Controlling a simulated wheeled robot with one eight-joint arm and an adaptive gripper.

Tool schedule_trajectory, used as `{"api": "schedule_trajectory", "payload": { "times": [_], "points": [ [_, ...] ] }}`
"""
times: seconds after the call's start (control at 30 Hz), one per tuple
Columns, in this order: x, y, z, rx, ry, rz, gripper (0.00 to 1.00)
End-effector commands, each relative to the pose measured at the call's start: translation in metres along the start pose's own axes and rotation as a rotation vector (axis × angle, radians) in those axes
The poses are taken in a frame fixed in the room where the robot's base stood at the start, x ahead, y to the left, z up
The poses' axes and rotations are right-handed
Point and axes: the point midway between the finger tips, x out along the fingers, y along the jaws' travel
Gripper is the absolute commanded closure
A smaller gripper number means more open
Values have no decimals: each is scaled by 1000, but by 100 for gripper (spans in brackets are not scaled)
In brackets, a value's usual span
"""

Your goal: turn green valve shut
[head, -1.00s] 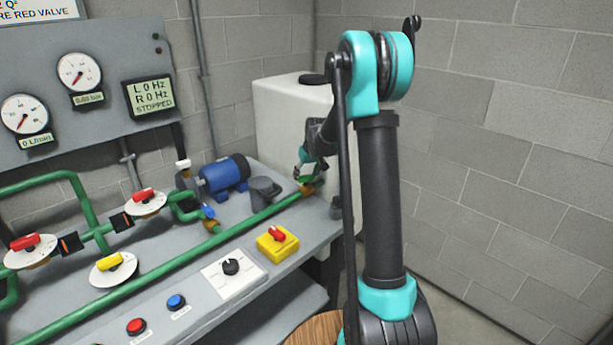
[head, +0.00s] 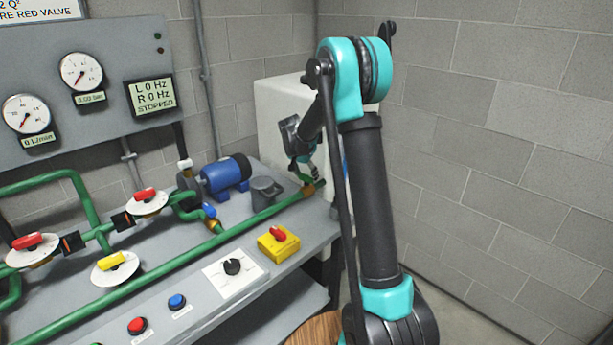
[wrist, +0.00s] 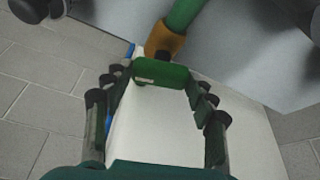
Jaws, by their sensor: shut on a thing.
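The green valve handle (wrist: 162,72) lies between the fingers of my gripper (wrist: 160,84) in the wrist view, with a finger at each end. My gripper is shut on it. A brass valve body (wrist: 163,39) joins it to the green pipe (wrist: 186,14). In the head view my gripper (head: 304,172) is at the right end of the long green pipe (head: 259,217), beside the brass fitting (head: 308,190). The handle is small and partly hidden by my gripper there, so its exact angle is hard to read.
A white tank (head: 275,118) stands behind my gripper. A blue motor (head: 225,174), a grey cup-like part (head: 266,192), a yellow box with a red knob (head: 278,243) and red and yellow valves share the bench. The display (head: 149,97) reads STOPPED. Open floor lies at the right.

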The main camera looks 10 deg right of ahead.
Motion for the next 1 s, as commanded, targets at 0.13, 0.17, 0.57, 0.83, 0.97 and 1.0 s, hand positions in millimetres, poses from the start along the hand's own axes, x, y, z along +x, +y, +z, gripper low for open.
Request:
{"api": "schedule_trajectory", "payload": {
  "times": [0.13,0.17,0.57,0.83,0.97,1.0],
  "points": [
    [0,-2,0,98,0,40,72],
    [0,-2,0,115,0,47,72],
    [0,-2,0,251,-1,103,72],
    [0,-2,0,266,-1,109,72],
    [0,-2,0,266,-1,109,72],
    [0,-2,0,266,-1,108,72]
  ]
}}
